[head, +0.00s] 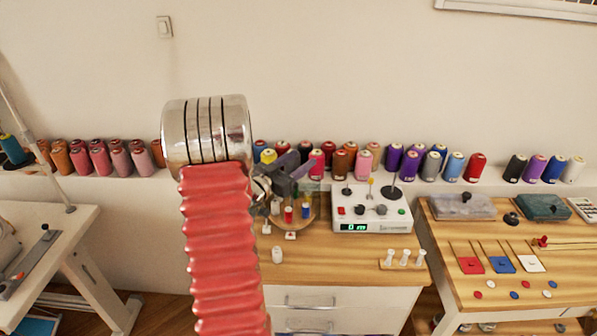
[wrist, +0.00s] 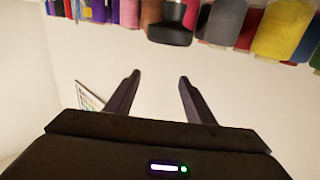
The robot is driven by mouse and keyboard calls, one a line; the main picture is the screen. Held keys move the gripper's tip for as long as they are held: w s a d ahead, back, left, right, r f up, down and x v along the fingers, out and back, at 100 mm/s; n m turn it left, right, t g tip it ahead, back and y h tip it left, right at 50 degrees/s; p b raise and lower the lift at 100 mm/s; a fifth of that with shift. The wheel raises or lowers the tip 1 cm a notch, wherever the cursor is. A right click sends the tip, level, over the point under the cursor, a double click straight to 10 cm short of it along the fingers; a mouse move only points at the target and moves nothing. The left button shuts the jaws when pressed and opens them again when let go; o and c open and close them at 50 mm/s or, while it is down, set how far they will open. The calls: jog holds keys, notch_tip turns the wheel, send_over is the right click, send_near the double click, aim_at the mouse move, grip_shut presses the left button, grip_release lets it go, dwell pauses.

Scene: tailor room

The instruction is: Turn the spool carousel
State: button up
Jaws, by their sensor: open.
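The spool carousel (head: 312,219) is a round wooden disc with small red and blue spools, on the middle wooden worktop in the head view. Its left part is hidden behind my arm and gripper. My gripper (head: 305,160) shows in the head view above the carousel, in front of the thread cones on the ledge. In the wrist view my gripper (wrist: 159,76) has its two dark fingers apart with nothing between them. A dark rounded piece (wrist: 170,28) shows beyond the fingertips there; I cannot tell whether it belongs to the carousel.
A white control box (head: 371,208) with knobs and a green display stands right of the carousel. White pegs (head: 404,259) stand at the worktop's front right. A ledge with thread cones (head: 474,168) runs behind. The right table (head: 508,290) holds coloured squares and discs.

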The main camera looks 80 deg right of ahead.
jog(key=shift+r, duration=1.6)
